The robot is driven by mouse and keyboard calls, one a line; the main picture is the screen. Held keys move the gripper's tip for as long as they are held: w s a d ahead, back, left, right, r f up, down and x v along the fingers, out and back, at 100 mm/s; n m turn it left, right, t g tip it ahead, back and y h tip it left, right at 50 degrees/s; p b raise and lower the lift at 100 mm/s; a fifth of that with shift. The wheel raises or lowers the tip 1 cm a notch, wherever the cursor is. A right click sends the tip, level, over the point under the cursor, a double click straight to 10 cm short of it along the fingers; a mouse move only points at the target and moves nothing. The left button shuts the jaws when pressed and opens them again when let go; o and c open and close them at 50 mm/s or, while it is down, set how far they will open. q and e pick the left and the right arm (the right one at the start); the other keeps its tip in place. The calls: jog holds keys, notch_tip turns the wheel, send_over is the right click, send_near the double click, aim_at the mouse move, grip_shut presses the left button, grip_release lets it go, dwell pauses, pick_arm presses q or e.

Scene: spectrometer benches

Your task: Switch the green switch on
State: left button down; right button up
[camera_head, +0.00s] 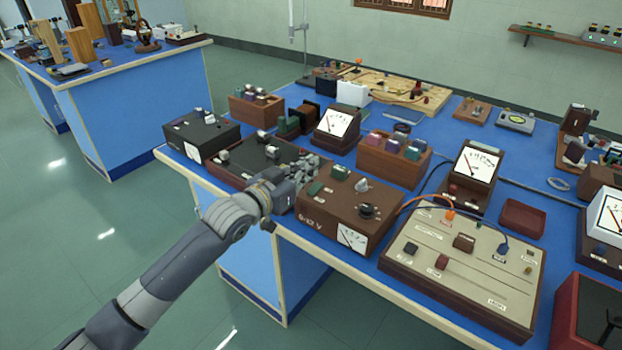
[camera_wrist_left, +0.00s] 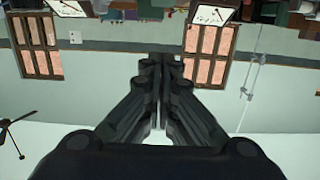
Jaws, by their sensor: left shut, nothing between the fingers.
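A brown 0-12 V box (camera_head: 325,222) stands at the near edge of the blue bench. It has a green part (camera_head: 314,188) at its upper left and another green part (camera_head: 340,173) at its back; I cannot tell which is the switch or its position. My left gripper (camera_head: 314,163) is shut and empty, just behind and left of these parts; I cannot tell whether it touches anything. In the left wrist view the closed fingers (camera_wrist_left: 160,62) point toward the bench items at the top, and no green switch is clear there. My right gripper is not in view.
A beige panel (camera_head: 462,270) with orange and dark leads sits to the right. A wooden block with coloured parts (camera_head: 392,160) and a meter (camera_head: 338,125) stand behind. A dark low box (camera_head: 262,160) lies left of the gripper. The floor at left is clear.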

aim_at(311, 191)
pick_arm(q)
jog(key=shift+w+d+f, duration=0.15)
jog(key=shift+f, duration=0.55)
jog(key=shift+w+d+f, duration=0.1)
jog(key=shift+w+f, duration=0.05)
jog(key=shift+f, duration=0.5)
jog(key=shift+w+d+f, duration=0.15)
jog(key=shift+f, duration=0.55)
